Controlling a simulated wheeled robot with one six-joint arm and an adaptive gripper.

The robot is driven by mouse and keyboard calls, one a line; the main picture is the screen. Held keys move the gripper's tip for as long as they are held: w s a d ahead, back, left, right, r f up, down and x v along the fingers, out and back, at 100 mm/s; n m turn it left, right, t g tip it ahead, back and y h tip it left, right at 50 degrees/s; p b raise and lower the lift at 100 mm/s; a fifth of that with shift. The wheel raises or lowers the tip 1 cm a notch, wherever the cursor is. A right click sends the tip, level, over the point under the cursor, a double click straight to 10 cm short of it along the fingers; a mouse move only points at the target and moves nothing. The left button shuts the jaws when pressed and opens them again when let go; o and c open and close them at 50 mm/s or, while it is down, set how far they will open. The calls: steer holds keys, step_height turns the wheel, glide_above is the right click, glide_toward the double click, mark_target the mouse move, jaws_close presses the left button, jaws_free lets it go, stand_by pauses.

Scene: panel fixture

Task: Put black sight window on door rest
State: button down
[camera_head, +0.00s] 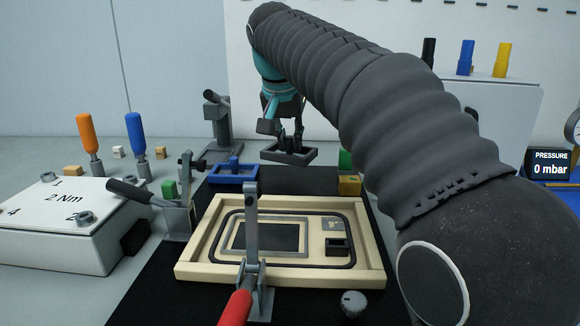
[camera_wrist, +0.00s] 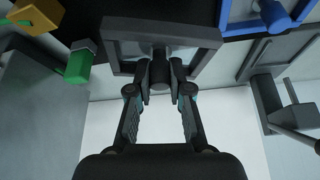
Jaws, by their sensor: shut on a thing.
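The black sight window (camera_head: 289,154) is a dark rectangular frame with a central grip. My gripper (camera_head: 291,132) is shut on that grip and holds the window in the air behind the beige fixture. In the wrist view, the frame (camera_wrist: 118,45) lies beyond my gripper (camera_wrist: 160,84), with its grip between the fingers. The beige fixture (camera_head: 190,248) lies on a black mat and holds a panel with a dark rectangular opening (camera_head: 270,237) and a small square socket (camera_head: 337,246). I cannot tell which part is the door rest.
A blue frame (camera_head: 233,174) lies left of the held window. Green (camera_head: 345,159) and yellow (camera_head: 349,186) blocks stand at the right. A red-handled clamp (camera_head: 252,230) rises over the fixture's front; other clamps (camera_head: 178,200) stand left and behind. A white torque box (camera_head: 70,225) stands left.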

mark_target(289, 151)
steer(key=shift+f+b, duration=0.5)
steer(key=shift+f, duration=1.75)
steer(key=shift+f, duration=0.1)
steer(key=c, duration=1.1)
jaws_free()
steer(key=p+v, duration=0.2)
steer(key=v, duration=1)
